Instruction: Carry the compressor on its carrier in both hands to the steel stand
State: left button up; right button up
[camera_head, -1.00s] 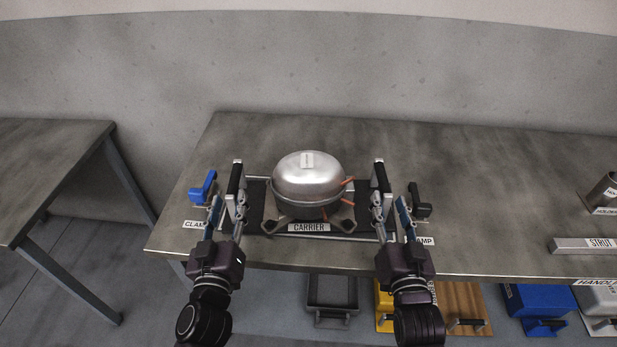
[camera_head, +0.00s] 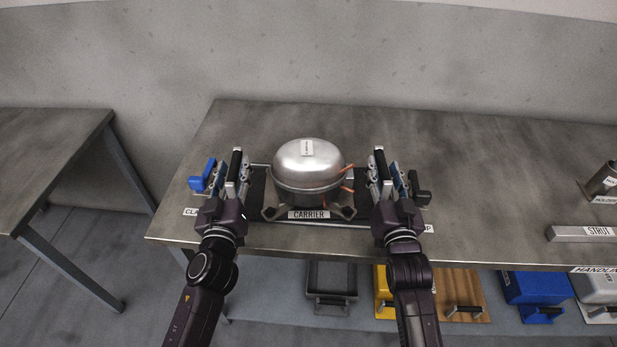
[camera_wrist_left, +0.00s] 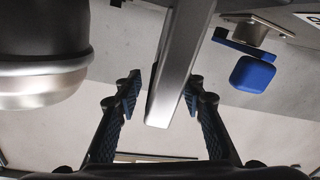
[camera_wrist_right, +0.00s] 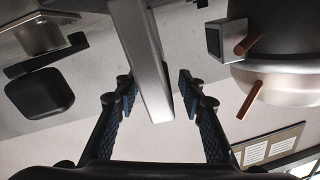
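The compressor (camera_head: 308,168), a silver dome with copper stubs, sits upright on the carrier (camera_head: 309,214) on the steel bench. The carrier has an upright handle at each side. My left gripper (camera_wrist_left: 161,92) is open, with its fingers on either side of the left handle (camera_wrist_left: 181,65) and gaps showing. My right gripper (camera_wrist_right: 156,92) is open around the right handle (camera_wrist_right: 146,65) in the same way. The compressor also shows in the left wrist view (camera_wrist_left: 40,75) and the right wrist view (camera_wrist_right: 280,70). I cannot tell which surface is the steel stand.
A blue clamp (camera_head: 203,176) stands left of the carrier and a black clamp (camera_head: 421,192) right of it. A strut (camera_head: 585,233) and a holder (camera_head: 603,180) lie far right. Another table (camera_head: 50,150) stands left across a gap. Bins (camera_head: 537,290) sit below the bench.

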pick_arm(q)
jog(key=shift+w, duration=0.5)
pick_arm(e)
jog(key=shift+w, duration=0.5)
pick_arm(q)
grip_shut()
pick_arm(e)
grip_shut()
